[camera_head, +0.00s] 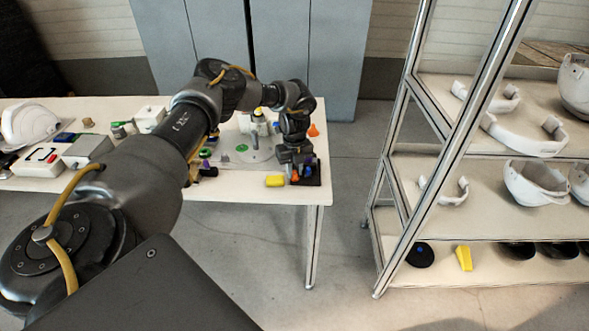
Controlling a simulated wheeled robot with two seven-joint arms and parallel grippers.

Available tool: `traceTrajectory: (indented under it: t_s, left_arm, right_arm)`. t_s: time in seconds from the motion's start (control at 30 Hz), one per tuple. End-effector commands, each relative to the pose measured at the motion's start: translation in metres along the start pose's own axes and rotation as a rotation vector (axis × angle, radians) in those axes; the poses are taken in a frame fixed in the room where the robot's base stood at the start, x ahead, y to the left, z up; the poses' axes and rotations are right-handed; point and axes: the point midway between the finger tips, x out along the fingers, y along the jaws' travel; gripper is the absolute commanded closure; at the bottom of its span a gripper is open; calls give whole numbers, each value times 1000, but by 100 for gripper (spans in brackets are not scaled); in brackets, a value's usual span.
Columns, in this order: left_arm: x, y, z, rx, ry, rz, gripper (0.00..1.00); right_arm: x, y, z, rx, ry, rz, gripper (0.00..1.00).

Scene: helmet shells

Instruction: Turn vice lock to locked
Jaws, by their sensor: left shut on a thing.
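My left gripper (298,160) points down over a small dark block (314,180) with blue and orange parts, at the right end of the white table. It is shut on a small part there, which looks like the vice lock. The fingers mostly hide this part, so its turn angle cannot be told. A grey fixture with a green spot (241,148) stands just left of the gripper. My right gripper is not in view.
An orange piece (313,130) lies behind. A white helmet shell (30,124) and boxes stand at left. A shelf rack (440,150) with helmet parts stands right, across open floor.

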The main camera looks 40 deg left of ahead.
Motion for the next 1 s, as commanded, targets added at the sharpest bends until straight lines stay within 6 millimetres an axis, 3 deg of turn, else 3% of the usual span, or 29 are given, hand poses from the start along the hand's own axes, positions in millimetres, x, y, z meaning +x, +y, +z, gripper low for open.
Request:
traceTrajectory:
  t_s: [0.4,1.0]
  left_arm:
    - [-1,0,0,363,2,1,100]
    - [0,0,0,934,1,0,100]
  right_arm:
    - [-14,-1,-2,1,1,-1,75]
    - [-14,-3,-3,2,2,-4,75]
